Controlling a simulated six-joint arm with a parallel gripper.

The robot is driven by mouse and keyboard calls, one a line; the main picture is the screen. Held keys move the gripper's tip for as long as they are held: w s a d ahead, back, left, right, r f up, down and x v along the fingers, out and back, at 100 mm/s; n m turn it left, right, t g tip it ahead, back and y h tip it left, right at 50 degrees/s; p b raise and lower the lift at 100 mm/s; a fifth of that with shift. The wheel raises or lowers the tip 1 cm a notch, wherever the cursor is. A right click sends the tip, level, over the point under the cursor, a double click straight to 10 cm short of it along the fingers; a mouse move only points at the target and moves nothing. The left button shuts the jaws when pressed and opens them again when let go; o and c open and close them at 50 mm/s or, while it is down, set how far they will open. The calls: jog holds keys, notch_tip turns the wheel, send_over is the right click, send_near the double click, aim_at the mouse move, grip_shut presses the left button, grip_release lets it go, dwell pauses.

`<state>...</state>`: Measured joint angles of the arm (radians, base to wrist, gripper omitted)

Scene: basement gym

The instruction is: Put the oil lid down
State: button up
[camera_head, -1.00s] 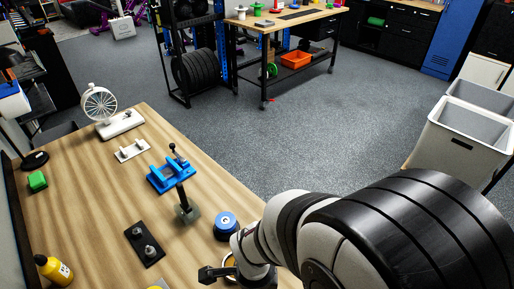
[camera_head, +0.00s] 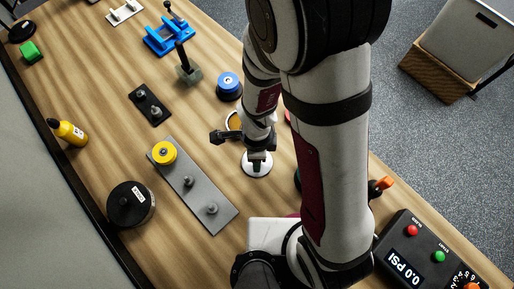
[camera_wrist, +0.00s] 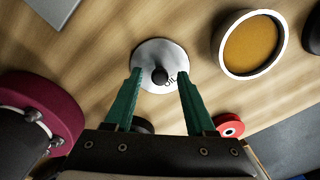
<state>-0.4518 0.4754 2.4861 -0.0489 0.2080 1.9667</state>
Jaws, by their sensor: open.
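The oil lid (camera_wrist: 148,52) is a pale round disc with a dark knob and lettering. In the wrist view it appears to lie flat on the wooden table, knob up. It also shows in the head view (camera_head: 257,170), partly under my gripper. My gripper (camera_wrist: 160,84) is open, with its two green fingers on either side of the lid's near part and the knob in line between the tips. I cannot tell whether the fingers touch it. A round white-rimmed container with amber contents (camera_wrist: 253,45) stands open to the right of the lid; my arm partly covers it in the head view (camera_head: 233,122).
A grey plate (camera_head: 195,190) with a yellow disc (camera_head: 164,153) and pegs lies left of the lid. A blue-topped round part (camera_head: 229,86) stands behind. A control box (camera_head: 425,255) is at lower right. A red disc (camera_wrist: 229,125) lies near the right finger.

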notch_tip(320, 180, up, 13)
jog(key=s+d+r+n+y, duration=0.1)
jog(key=s+d+r+n, duration=0.6)
jog(key=n, duration=0.5)
jog(key=shift+s+d+y, duration=0.15)
jog(key=shift+s+y, duration=0.25)
jog(key=shift+s, duration=0.65)
